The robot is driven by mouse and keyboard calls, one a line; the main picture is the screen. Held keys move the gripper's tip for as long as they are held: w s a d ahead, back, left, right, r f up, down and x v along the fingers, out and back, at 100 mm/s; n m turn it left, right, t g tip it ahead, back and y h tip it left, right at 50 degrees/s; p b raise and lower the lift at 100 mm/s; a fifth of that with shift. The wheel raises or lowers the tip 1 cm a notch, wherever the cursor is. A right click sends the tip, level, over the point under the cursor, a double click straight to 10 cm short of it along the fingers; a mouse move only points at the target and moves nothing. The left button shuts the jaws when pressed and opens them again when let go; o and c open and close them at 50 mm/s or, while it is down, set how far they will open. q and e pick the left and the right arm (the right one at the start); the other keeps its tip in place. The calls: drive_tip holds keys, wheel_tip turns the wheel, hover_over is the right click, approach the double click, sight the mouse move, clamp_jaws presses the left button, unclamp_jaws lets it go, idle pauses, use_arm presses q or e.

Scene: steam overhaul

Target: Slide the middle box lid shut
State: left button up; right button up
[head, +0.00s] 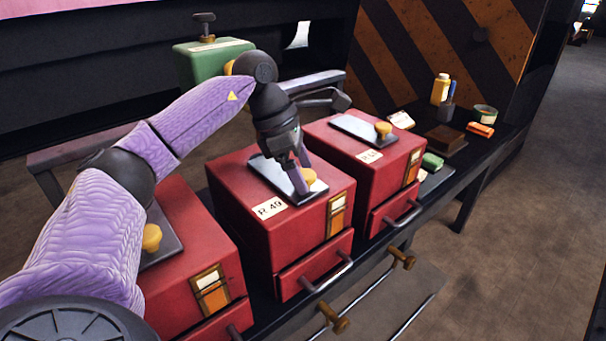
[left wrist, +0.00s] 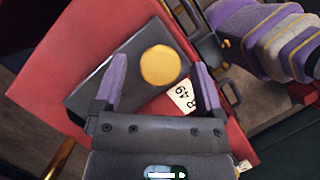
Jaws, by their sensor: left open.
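The middle red box (head: 262,225) carries a label reading R 49 on its top. Its dark flat lid (head: 264,170) lies on the top and has a round yellow knob (head: 309,175). My left gripper (head: 301,178) reaches down over the lid at the knob, partly hiding both. In the left wrist view the fingers of the open gripper (left wrist: 161,78) stand on either side of the knob (left wrist: 160,66), with gaps between. The lid (left wrist: 110,84) lies askew in that view beside the label (left wrist: 184,96). My right gripper is out of view.
Similar red boxes with knobbed lids stand at the left (head: 192,230) and right (head: 345,150). My left arm covers part of the left one. A green box (head: 212,65) stands behind. Bottles, tins and small blocks crowd the bench's right end.

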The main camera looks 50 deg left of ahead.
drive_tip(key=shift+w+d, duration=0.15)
use_arm(q)
drive_tip(key=shift+c, duration=1)
clamp_jaws()
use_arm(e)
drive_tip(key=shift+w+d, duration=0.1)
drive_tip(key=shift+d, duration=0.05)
use_arm(q)
drive_tip(key=shift+r, duration=0.1)
drive_tip(key=a+p, duration=0.2)
drive_tip(key=a, duration=0.1)
drive_tip(key=shift+w+a+r, duration=0.1)
drive_tip(key=shift+w+r, duration=0.05)
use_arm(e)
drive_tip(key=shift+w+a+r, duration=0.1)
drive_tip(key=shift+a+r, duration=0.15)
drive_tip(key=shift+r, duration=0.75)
